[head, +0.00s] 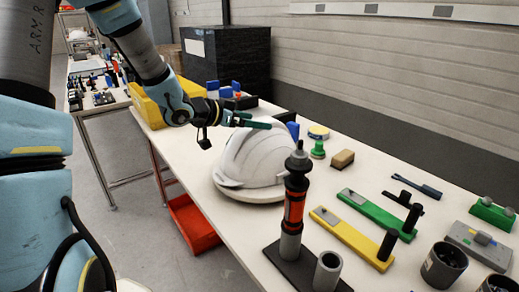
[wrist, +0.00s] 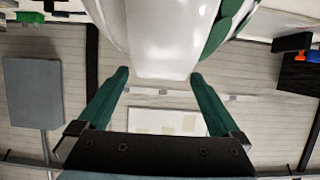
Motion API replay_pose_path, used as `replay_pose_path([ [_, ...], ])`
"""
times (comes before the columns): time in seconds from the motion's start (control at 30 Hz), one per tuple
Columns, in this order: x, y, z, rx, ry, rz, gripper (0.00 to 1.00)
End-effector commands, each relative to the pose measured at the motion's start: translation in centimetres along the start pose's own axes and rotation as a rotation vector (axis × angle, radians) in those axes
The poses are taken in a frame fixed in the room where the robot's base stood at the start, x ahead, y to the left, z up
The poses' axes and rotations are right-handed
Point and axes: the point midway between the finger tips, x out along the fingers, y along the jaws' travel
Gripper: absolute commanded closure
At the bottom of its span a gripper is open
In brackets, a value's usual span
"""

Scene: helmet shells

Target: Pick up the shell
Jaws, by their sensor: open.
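The white helmet shell (head: 250,162) sits on a pale round base (head: 250,194) on the long white table. My gripper (head: 262,124), with green fingers, is at the top of the shell in the head view, reaching in from the left. In the wrist view my gripper (wrist: 160,74) has its two fingers spread apart, and the smooth white shell (wrist: 165,35) fills the upper middle, with its near end between or just beyond the fingertips. I cannot tell whether the fingers touch it. The shell's far side is hidden.
A black and orange upright tool (head: 295,200) stands close in front of the shell. A green block (head: 375,213), a yellow block (head: 350,238) and dark cups (head: 443,265) lie to the right. A large dark box (head: 228,60) stands behind. A red bin (head: 195,225) is below the table.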

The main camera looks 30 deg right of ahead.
Motion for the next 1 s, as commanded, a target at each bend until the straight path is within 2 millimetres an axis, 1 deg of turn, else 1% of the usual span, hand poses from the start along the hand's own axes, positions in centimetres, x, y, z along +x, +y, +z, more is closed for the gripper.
replay_pose_path([
  [0.1, 1.7, 0.1, 0.1, -0.001, -0.001, 0.002, 0.0],
  [0.2, 2.5, 0.0, 0.2, 0.0, -0.001, 0.001, 0.0],
  [0.47, 2.8, 0.0, 0.2, 0.0, -0.001, -0.001, 0.0],
  [0.57, 2.8, 0.0, 0.2, 0.0, -0.001, -0.001, 0.1],
  [1.0, 2.8, 0.0, 0.4, -0.001, -0.005, -0.001, 0.6],
])
